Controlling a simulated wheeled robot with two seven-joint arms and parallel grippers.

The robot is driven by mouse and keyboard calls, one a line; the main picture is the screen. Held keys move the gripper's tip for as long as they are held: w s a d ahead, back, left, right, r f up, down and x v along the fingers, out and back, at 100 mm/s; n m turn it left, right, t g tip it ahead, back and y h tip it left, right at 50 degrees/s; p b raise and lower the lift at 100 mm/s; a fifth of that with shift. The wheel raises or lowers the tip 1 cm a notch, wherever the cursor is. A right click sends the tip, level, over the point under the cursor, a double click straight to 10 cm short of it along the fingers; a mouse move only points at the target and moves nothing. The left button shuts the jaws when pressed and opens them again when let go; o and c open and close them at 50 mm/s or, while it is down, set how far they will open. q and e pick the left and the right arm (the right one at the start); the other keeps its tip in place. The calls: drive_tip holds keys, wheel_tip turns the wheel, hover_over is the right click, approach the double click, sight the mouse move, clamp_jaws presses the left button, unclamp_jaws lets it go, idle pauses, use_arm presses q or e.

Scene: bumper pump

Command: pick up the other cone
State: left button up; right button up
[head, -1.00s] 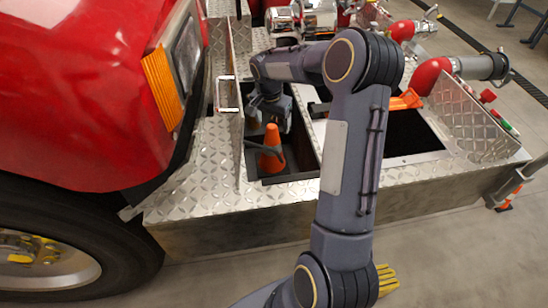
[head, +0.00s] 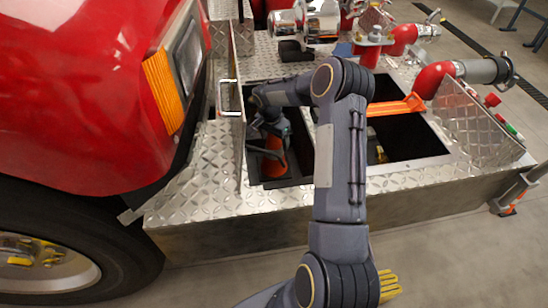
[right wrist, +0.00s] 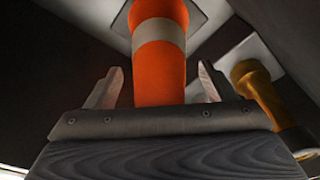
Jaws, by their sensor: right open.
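An orange cone (head: 272,162) stands in the left open compartment of the bumper, partly hidden by my right gripper. In the right wrist view the cone (right wrist: 160,68) shows a pale band and rises between the two fingers. My right gripper (right wrist: 157,85) is open around the cone, with a visible gap on each side. In the head view my right gripper (head: 272,142) is down inside the compartment at the cone. My left gripper is not in view.
Dark compartment walls stand close around the gripper. A yellow cylindrical item (right wrist: 258,92) is beside the cone. A raised lid with a handle (head: 228,98) stands left of the opening. Red pipes (head: 434,78) stand at right.

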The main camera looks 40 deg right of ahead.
drive_tip(key=c, duration=1.6)
drive_tip(key=shift+r, duration=0.15)
